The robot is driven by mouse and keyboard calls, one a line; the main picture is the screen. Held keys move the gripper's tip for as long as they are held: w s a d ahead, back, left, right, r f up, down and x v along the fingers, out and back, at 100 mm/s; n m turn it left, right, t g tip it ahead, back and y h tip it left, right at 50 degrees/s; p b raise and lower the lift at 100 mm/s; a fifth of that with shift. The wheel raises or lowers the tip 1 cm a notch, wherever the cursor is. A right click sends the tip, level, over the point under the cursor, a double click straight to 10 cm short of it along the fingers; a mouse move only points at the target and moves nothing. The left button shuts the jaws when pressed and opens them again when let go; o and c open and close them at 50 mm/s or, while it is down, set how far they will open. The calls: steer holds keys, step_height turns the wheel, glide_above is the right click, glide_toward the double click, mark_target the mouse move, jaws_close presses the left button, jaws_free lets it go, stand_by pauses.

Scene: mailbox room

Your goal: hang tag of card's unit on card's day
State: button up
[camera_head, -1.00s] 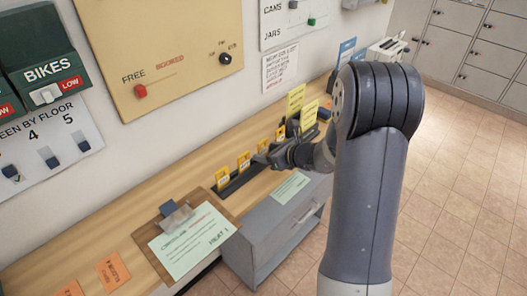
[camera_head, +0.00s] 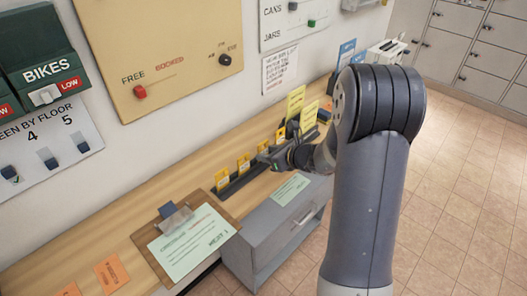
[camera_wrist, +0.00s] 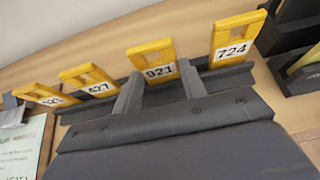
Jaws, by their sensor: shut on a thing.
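Several yellow numbered tags stand in a dark rail (camera_head: 232,186) on the wooden counter. The wrist view shows a tag reading 724 (camera_wrist: 233,42) at right, a tag reading 921 (camera_wrist: 153,64) in the middle, and two tags at left, one (camera_wrist: 88,78) ending in 27 and one (camera_wrist: 40,95) hard to read. My gripper (camera_wrist: 160,88) is shut on the 921 tag, its fingers on either side of the lower part. The tag stands at the rail; I cannot tell if it is lifted. A clipboard (camera_head: 150,246) holds a pale green card (camera_head: 188,245), its print mostly too small to read.
Orange slips (camera_head: 112,273) lie at the counter's left. Yellow notes (camera_head: 296,101) and a blue card (camera_head: 346,51) stand behind my gripper. A grey cabinet (camera_head: 255,240) with a pale sheet (camera_head: 290,188) on top stands in front of the counter. A tan panel (camera_head: 165,45) hangs above.

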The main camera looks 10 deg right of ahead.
mark_target(264, 150)
steer(key=shift+c, duration=1.3)
steer(key=shift+r, duration=0.1)
steer(key=shift+r, duration=0.1)
steer(key=shift+r+p, duration=1.15)
steer(key=shift+r, duration=0.2)
steer(key=shift+s+d, duration=0.15)
steer(key=shift+s, duration=0.05)
steer(key=shift+s+d+b, duration=0.45)
steer(key=shift+s+d, duration=0.2)
steer(key=shift+s, duration=0.25)
steer(key=shift+s+d, duration=0.1)
steer(key=shift+s, duration=0.05)
steer(key=s+d, duration=0.4)
steer(key=s, duration=0.1)
steer(key=shift+s+b, duration=0.3)
steer(key=shift+b, duration=0.05)
